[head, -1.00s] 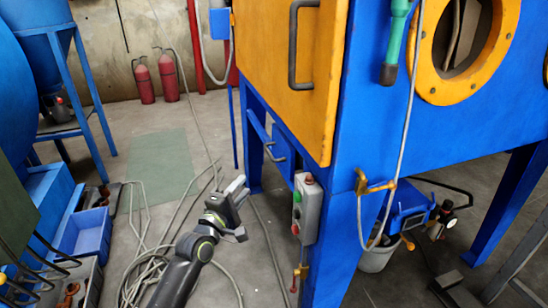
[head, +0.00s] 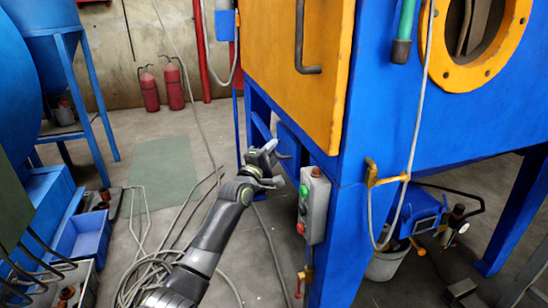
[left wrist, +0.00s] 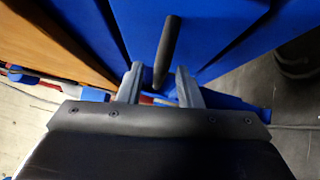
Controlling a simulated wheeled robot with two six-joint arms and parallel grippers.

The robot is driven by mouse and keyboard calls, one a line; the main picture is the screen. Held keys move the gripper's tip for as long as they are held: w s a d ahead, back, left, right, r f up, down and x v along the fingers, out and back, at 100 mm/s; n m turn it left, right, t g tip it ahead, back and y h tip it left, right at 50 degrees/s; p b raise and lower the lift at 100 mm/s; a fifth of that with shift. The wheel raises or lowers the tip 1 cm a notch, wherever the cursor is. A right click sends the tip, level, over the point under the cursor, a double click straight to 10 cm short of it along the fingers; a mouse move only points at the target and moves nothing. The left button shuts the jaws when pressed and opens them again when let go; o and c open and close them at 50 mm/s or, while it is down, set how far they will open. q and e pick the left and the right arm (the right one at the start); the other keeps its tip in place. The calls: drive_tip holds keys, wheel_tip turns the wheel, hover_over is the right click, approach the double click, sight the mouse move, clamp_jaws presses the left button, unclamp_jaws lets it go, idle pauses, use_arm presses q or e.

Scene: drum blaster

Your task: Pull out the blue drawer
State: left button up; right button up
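The blue drawer (head: 294,144) sits low in the blue frame under the orange door, and appears closed. Its dark bar handle (left wrist: 168,48) shows in the left wrist view, its near end lying between my fingertips, and partly in the head view behind my gripper. My left gripper (head: 267,160) is right at the handle in the head view. In the left wrist view its two fingers (left wrist: 159,82) are apart, one on each side of the handle, with gaps visible. I cannot tell whether either finger touches it. My right gripper is not in view.
A grey button box (head: 314,205) is on the blue leg just right of my gripper. The orange door (head: 295,80) hangs above. Hoses (head: 150,270) lie coiled on the floor to the left. Open floor (head: 165,170) lies left of the drawer.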

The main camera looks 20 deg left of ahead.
use_arm(q)
drive_tip(key=shift+w+r, duration=0.1)
drive_tip(key=shift+w, duration=0.4)
clamp_jaws()
